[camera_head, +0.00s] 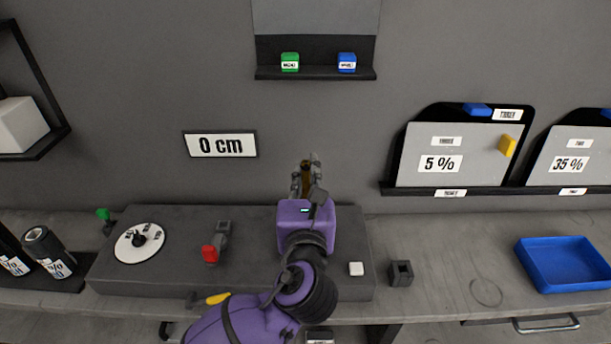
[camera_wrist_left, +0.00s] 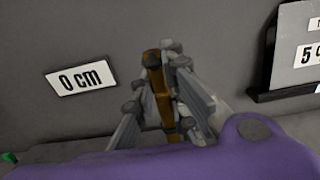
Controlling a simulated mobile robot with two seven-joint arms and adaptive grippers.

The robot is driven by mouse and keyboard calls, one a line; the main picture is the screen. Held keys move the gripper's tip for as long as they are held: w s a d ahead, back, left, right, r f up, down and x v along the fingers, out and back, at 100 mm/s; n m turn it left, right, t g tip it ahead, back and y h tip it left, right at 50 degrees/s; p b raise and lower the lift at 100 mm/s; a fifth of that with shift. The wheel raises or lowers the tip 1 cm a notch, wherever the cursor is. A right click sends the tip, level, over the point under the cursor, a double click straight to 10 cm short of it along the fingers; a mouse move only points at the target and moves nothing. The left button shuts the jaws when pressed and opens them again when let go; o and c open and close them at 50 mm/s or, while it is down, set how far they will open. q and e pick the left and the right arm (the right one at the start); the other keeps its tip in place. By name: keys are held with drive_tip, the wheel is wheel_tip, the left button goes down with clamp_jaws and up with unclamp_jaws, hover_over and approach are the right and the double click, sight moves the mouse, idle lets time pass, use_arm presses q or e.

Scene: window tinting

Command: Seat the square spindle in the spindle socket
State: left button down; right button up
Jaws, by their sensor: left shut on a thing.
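My left gripper (camera_head: 307,180) is above the back of the dark bench block, near the wall, with its fingers pointing away from me. It is shut on a brown, bar-like piece, which looks like the square spindle (camera_head: 306,166). In the left wrist view the spindle (camera_wrist_left: 158,90) stands between the fingers, slightly tilted, with a dark top end. A small dark cube with a square opening (camera_head: 401,274), possibly the spindle socket, sits on the bench to the right of the block. The gripper is apart from it, up and to its left. My right gripper is not in view.
The dark block (camera_head: 180,270) carries a white dial (camera_head: 139,243), a red-tipped lever (camera_head: 210,254) and a white button (camera_head: 356,269). A blue tray (camera_head: 564,286) is at right, black cans (camera_head: 47,251) at left. Sample panels (camera_head: 450,165) hang on the wall. Bench between cube and tray is clear.

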sight(305, 195)
use_arm(q)
drive_tip(key=shift+a, duration=0.1)
drive_tip(key=shift+f, duration=0.2)
drive_tip(key=shift+f+b, duration=0.45)
drive_tip(key=shift+f, duration=2.2)
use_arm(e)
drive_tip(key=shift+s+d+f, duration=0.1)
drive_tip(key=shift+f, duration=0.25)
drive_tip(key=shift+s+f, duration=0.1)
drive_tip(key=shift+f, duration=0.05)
use_arm(q)
drive_tip(key=shift+r, duration=0.1)
drive_tip(key=shift+p, duration=0.3)
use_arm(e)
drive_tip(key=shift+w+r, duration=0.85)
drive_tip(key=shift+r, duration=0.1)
